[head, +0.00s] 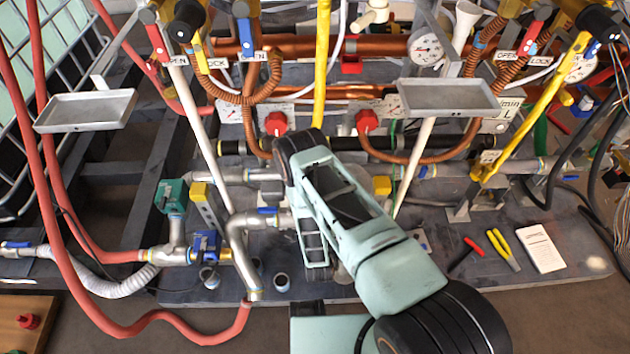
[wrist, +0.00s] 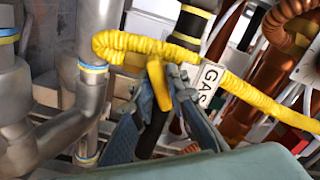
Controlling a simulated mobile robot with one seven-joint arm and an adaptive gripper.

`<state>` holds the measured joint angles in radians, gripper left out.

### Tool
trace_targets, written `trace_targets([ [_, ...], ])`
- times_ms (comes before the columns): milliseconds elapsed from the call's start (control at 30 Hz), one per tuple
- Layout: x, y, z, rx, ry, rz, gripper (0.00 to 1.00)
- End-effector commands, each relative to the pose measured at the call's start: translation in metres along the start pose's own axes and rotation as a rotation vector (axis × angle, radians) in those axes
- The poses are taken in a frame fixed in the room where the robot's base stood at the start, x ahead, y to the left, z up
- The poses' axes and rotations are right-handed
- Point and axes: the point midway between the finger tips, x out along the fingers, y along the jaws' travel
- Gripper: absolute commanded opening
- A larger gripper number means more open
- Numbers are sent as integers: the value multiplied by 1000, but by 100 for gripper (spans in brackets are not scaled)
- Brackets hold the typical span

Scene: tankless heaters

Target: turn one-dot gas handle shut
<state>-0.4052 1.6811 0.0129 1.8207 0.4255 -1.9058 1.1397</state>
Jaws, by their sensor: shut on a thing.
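A yellow gas handle (wrist: 158,82) stands just below a yellow corrugated gas hose in the wrist view. My gripper (wrist: 164,84) is shut on this handle, with one grey-blue finger on each side. A white tag reading GAS (wrist: 207,84) hangs right beside the fingers. No dot mark can be made out on the handle, and the valve body is largely hidden. In the head view my arm covers the gripper and the held handle.
The yellow corrugated hose (wrist: 250,92) runs close above the fingers. Steel pipes (wrist: 90,75) stand to the left. In the head view, red knobs (head: 276,123), grey trays (head: 448,97) and copper pipes crowd the rig. Pliers (head: 503,249) and a white card (head: 542,248) lie on the right.

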Motion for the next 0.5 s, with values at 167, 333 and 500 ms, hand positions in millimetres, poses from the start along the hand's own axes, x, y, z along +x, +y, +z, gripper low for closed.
trace_targets([
  [167, 1, 0, -2, 168, 6, 0, 0],
  [333, 2, 0, -2, 310, 6, -1, 0],
  [500, 2, 0, -2, 425, 5, -2, 0],
])
